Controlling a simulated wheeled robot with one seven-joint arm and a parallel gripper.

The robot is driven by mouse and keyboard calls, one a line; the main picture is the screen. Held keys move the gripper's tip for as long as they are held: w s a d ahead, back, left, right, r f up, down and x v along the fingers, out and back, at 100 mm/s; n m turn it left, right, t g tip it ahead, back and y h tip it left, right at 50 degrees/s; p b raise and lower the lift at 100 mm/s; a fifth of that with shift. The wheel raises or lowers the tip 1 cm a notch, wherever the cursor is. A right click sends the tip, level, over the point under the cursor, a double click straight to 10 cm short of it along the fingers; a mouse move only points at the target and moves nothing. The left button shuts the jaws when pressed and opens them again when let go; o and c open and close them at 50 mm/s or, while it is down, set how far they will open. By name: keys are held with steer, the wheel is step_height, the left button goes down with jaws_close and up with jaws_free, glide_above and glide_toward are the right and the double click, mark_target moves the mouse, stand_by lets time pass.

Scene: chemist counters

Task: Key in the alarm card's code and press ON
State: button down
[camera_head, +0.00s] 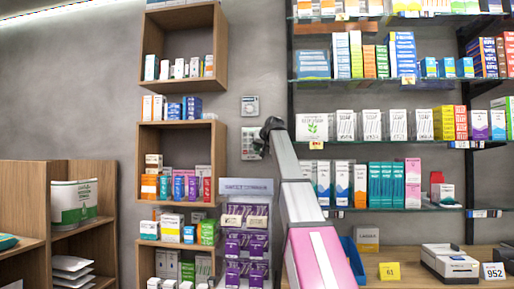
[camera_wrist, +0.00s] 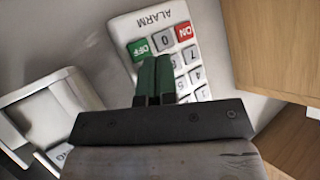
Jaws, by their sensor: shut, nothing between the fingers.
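My gripper (camera_wrist: 156,60) is shut and empty. Its green fingertips overlap the keypad just below the OFF and 0 keys and hide some digits; I cannot tell if they touch. In the head view the keypad (camera_head: 249,152) is on the grey wall, partly behind my gripper (camera_head: 262,138). A white card reading 952 (camera_head: 494,271) and a yellow card reading 61 (camera_head: 389,271) stand on the counter; neither shows an alarm label.
A second white wall device (camera_head: 250,105) is above the keypad. Wooden box shelves (camera_head: 138,165) are to its left, glass shelves with medicine boxes to its right. A purple-stocked display rack (camera_head: 246,187) stands below. A printer-like machine (camera_head: 449,262) sits between the cards.

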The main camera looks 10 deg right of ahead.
steer(key=shift+w+d+r, duration=0.1)
steer(key=shift+w+d, duration=0.1)
steer(key=shift+w, duration=0.3)
steer(key=shift+w+d+r, duration=0.1)
steer(key=shift+w+d, duration=0.05)
steer(key=shift+w, duration=0.3)
steer(key=shift+s+a+f, duration=0.1)
steer(key=shift+s+f, duration=0.05)
steer(key=shift+s, duration=0.2)
stand_by(0.4)
steer(key=shift+s+a+f, duration=0.2)
steer(key=shift+s, duration=0.6)
steer(key=s, duration=0.1)
steer(key=s+a, duration=0.1)
steer(key=s, duration=0.1)
steer(key=shift+s+a, duration=0.15)
steer(key=shift+s, duration=0.1)
steer(key=shift+a, duration=0.15)
